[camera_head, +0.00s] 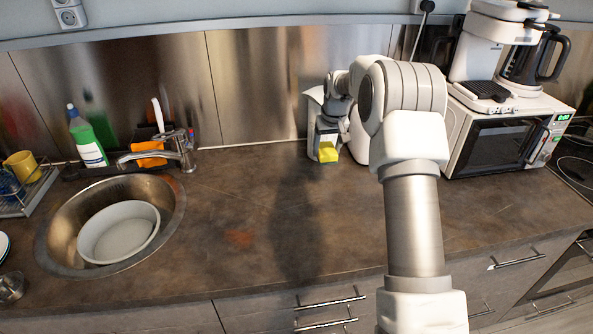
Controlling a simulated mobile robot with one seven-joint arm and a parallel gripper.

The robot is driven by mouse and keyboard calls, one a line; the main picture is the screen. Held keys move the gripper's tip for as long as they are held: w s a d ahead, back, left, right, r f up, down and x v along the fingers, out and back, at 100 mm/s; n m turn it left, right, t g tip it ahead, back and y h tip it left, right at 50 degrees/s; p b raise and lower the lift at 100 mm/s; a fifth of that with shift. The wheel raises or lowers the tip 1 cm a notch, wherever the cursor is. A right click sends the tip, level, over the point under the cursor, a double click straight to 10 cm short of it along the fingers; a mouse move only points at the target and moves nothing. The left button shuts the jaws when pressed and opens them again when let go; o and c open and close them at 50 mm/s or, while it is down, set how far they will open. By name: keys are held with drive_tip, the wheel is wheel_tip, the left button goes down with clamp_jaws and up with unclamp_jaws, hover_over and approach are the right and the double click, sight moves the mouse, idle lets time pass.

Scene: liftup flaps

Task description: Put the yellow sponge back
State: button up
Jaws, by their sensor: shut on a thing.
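My gripper (328,143) is over the back of the counter, right of the sink, and points down. It is shut on the yellow sponge (329,156), which shows at its lower end. I cannot tell whether the sponge touches the counter. My arm covers part of the area to the right of the gripper. An orange cloth or sponge (149,154) is at the back of the sink, in or against a dark holder with a brush, beside the faucet.
The steel sink (172,205) holds a grey bowl (118,232). A green soap bottle (88,140) and the faucet (180,150) stand behind it. A white appliance (313,103) is close behind my gripper. A microwave (505,140) is at the right. The middle counter (240,195) is clear.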

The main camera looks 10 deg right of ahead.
drive_tip(key=w+a+f, duration=0.2)
drive_tip(key=w+a+f+p, duration=0.1)
drive_tip(key=w+a+f, duration=0.1)
drive_tip(key=w+a, duration=0.1)
drive_tip(key=w+a+f, duration=0.2)
drive_tip(key=w, duration=0.1)
drive_tip(key=shift+a+f, duration=0.3)
drive_tip(key=shift+f, duration=0.05)
drive_tip(key=shift+f+p, duration=0.3)
drive_tip(key=shift+f, duration=1.65)
drive_tip(key=shift+f, duration=0.2)
drive_tip(key=o, duration=1.4)
drive_tip(key=shift+o, duration=0.2)
